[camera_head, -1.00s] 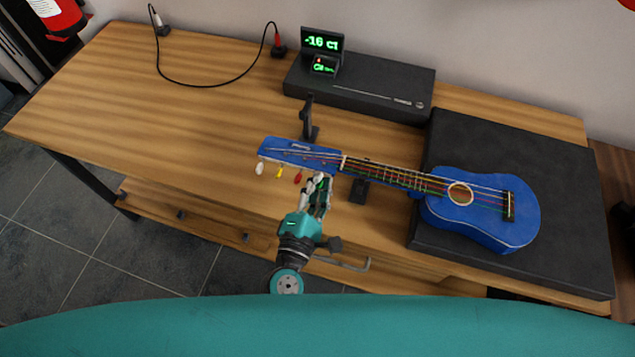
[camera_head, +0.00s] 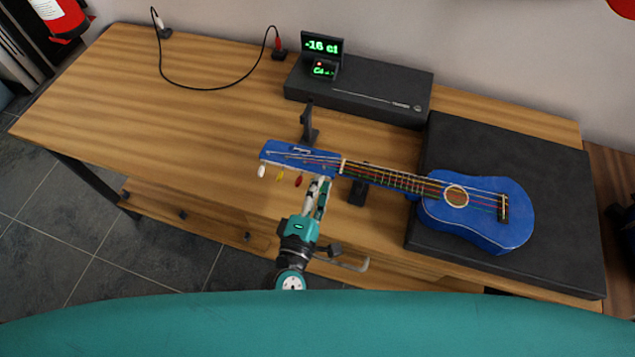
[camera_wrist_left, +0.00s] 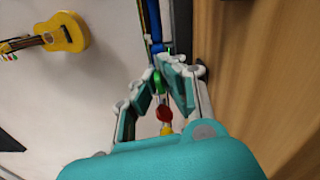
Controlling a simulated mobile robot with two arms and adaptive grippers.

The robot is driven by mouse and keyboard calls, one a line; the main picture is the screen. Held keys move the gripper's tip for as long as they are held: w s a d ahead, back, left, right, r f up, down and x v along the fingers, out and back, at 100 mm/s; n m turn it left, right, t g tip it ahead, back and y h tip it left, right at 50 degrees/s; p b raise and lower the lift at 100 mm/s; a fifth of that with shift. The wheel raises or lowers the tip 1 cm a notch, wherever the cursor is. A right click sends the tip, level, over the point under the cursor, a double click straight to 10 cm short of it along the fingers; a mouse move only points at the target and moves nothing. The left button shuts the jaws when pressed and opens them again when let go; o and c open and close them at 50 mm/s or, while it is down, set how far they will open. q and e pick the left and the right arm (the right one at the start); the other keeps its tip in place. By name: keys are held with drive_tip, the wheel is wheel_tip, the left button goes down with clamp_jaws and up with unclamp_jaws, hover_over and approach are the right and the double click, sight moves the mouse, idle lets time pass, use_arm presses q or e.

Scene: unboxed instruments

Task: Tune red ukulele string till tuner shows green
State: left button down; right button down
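A blue ukulele (camera_head: 478,236) lies with its body on a black case (camera_head: 563,190) and its headstock (camera_head: 290,152) toward the left. White (camera_head: 262,171), yellow (camera_head: 280,175) and red (camera_head: 299,181) pegs hang along the near edge of the headstock. My left gripper (camera_head: 320,183) is just right of the red peg. In the left wrist view, a green peg (camera_wrist_left: 158,82) lies between its converging fingertips; whether they grip it is unclear. The red peg (camera_wrist_left: 165,112) shows nearer the wrist camera. The tuner (camera_head: 322,46) shows -16 in green digits.
A black stand (camera_head: 308,124) stands behind the headstock, and another black support (camera_head: 358,192) is under the neck. A long black box (camera_head: 375,88) lies by the wall. A cable (camera_head: 198,84) runs over the back left. The wooden table's left half is mostly clear.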

use_arm(q)
drive_tip(key=shift+m+p, duration=0.3)
drive_tip(key=shift+m, duration=0.6)
drive_tip(key=c, duration=1.5)
unclamp_jaws()
drive_tip(key=shift+o, duration=0.2)
drive_tip(key=v, duration=1.2)
drive_tip(key=shift+f, duration=0.15)
